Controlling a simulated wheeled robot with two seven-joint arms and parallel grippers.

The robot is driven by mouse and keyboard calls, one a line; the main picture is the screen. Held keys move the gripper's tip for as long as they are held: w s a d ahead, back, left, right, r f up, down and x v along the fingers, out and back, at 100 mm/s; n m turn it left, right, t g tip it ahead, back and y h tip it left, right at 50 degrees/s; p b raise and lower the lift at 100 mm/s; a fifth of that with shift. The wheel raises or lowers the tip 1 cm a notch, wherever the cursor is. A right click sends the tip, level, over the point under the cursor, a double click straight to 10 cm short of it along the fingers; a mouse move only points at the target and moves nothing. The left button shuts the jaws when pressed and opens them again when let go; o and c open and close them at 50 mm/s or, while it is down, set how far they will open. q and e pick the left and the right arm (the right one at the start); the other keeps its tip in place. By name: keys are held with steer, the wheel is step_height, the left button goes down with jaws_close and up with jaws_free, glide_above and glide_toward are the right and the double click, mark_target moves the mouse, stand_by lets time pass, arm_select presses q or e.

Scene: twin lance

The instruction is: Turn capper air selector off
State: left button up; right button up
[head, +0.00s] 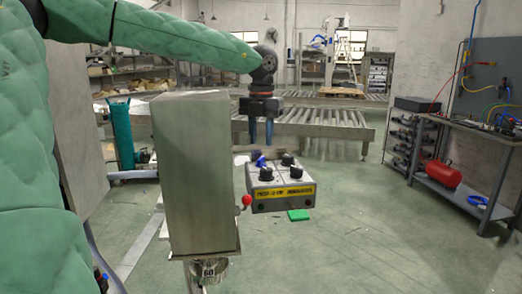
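A grey control box (302,198) with a yellow label and several knobs on its sloped top is right of the picture's middle. A blue knob (260,161) is at its back left, and black knobs (266,174) show beside it. The knob lettering is too small to read, so I cannot tell which is the capper air selector. My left gripper (261,141) points down above the back left of the box, apart from it. Its two blue fingers are spread with nothing between them. My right gripper is out of view.
A tall metal cabinet (192,175) stands just left of the box. A red ball-ended lever (247,200) sticks out between them. A green pad (298,215) is below the box. A roller conveyor (325,122) lies behind, and a workbench (468,130) stands right. The floor between is clear.

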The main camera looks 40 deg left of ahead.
arm_select(q)
steer(key=shift+r, duration=1.25)
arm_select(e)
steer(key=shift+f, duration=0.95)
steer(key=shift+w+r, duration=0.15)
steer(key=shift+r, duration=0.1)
arm_select(q)
steer(key=shift+a+r, duration=0.1)
